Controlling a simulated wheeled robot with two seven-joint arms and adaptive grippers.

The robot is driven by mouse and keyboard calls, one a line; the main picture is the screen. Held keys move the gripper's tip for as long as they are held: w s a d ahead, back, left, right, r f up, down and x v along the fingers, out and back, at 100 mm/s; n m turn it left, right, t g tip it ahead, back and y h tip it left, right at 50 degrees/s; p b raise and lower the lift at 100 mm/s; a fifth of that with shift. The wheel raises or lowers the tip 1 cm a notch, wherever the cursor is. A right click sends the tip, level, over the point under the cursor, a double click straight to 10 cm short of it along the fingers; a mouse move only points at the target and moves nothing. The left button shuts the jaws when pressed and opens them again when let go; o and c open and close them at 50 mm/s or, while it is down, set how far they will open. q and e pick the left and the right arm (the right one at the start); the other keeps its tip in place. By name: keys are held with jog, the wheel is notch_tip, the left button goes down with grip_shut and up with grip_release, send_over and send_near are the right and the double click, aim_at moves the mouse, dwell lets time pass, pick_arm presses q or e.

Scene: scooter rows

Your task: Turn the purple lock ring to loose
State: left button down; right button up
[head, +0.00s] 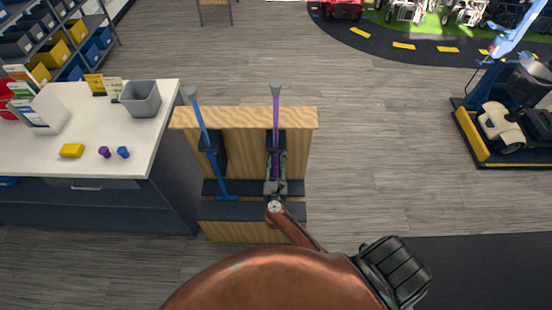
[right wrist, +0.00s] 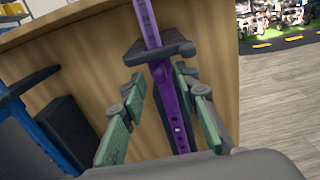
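A purple post (head: 276,115) stands upright at the right side of a wooden rack (head: 245,118). It also shows in the right wrist view (right wrist: 163,85), a narrower upper tube above a wider lower part with small holes. A dark grey bracket (right wrist: 165,50) crosses it there. I cannot make out a separate purple lock ring. My right gripper (head: 276,172) is in front of the post. In the right wrist view, its green-padded fingers (right wrist: 160,78) are apart on either side of the purple post, with gaps showing. My left gripper is not in view.
A blue post (head: 203,125) leans at the rack's left side. A white-topped table (head: 100,125) at left holds a grey bin (head: 141,98), a yellow block (head: 72,151), and small purple (head: 104,152) and blue (head: 123,152) pieces. Floor is clear right of the rack.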

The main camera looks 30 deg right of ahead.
jog(key=shift+w+d, duration=0.25)
jog(key=shift+w, duration=0.2)
jog(key=shift+w+d, duration=0.15)
jog(key=shift+w, duration=0.1)
jog(key=shift+c, duration=0.4)
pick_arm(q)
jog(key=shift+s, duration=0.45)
pick_arm(e)
grip_shut()
